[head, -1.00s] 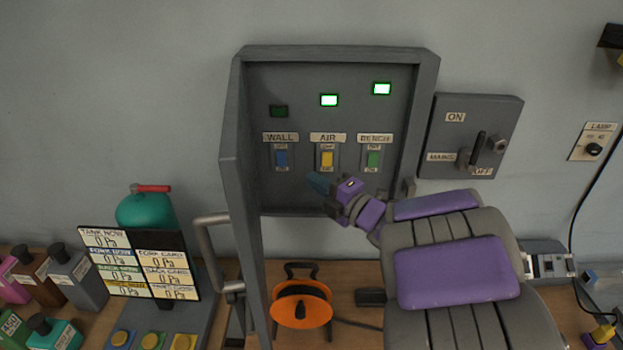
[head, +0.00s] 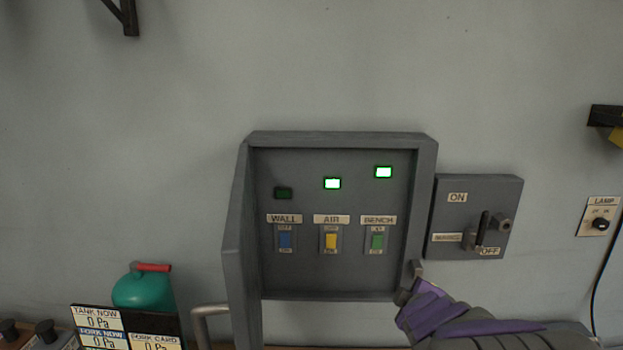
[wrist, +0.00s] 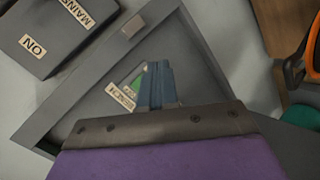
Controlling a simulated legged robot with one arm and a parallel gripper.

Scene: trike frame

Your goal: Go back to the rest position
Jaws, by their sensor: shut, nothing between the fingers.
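My gripper (wrist: 158,85) shows in the wrist view with its blue-grey fingers together and nothing between them. It points at the grey switch panel, with the BENCH label (wrist: 122,97) and part of the green switch just beside the fingertips. In the head view my purple and grey arm is at the lower right, below the panel's corner, and the fingers cannot be made out. The open panel (head: 343,140) holds the blue WALL switch (head: 285,240), yellow AIR switch (head: 331,241) and green BENCH switch (head: 377,241). The AIR and BENCH lamps glow; the WALL lamp is dark.
The panel's door (head: 241,270) stands open at the left. The mains box (head: 476,190) is right of the panel, and the lamp switch plate (head: 598,216) is farther right. A teal tank (head: 142,292) and pressure board (head: 98,318) stand lower left. An orange reel (wrist: 313,50) edges the wrist view.

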